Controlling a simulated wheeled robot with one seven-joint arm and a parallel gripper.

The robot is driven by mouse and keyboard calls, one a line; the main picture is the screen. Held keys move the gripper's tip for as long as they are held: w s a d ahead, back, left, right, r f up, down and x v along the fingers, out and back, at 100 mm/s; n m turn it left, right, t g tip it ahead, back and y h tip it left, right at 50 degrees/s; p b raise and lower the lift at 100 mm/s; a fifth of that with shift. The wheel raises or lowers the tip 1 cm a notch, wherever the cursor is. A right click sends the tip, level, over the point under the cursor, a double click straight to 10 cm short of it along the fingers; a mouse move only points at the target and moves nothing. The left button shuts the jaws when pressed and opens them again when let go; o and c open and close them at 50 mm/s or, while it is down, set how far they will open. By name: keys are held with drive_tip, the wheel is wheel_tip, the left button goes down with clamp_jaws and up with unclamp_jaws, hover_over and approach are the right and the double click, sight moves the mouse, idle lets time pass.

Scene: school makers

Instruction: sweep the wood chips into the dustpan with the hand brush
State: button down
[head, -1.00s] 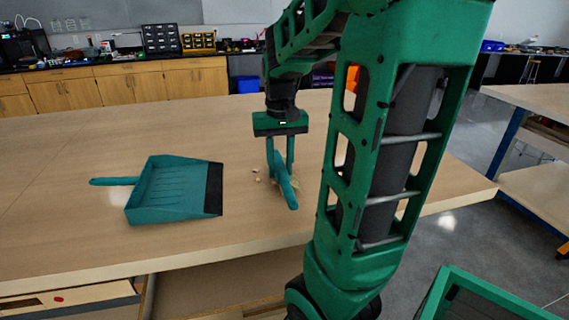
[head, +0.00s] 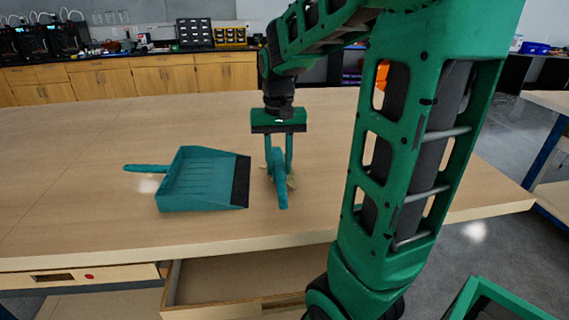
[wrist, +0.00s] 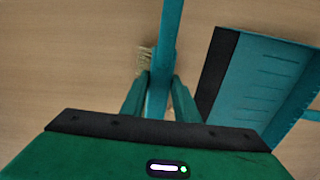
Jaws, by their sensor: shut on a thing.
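In the wrist view the chips (wrist: 145,58) show left of the brush. The teal dustpan (head: 200,182) lies left of the brush, its dark lip (head: 241,181) facing the brush across a small gap.
The wooden table (head: 90,215) is otherwise clear around the dustpan. A drawer (head: 235,280) stands open below the front edge. Another table is at the right, and a counter (head: 130,72) with printers and bins runs along the back.

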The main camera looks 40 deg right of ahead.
drive_tip(key=shift+w+a, duration=0.85)
drive_tip(key=shift+a, duration=0.2)
drive_tip(key=shift+w+a, duration=0.8)
drive_tip(key=shift+a, duration=0.25)
drive_tip(key=shift+w+a+r, duration=0.15)
drive_tip(key=shift+w+a, duration=1)
drive_tip(key=shift+a, duration=0.3)
drive_tip(key=shift+w+a+r, duration=0.2)
drive_tip(key=shift+w+a, duration=1)
drive_tip(key=shift+a, duration=0.3)
drive_tip(key=shift+w+a+r, duration=0.15)
drive_tip(key=shift+w+a, duration=1)
drive_tip(key=shift+a, duration=0.3)
drive_tip(key=shift+r, duration=2.15)
drive_tip(key=shift+r, duration=2.5)
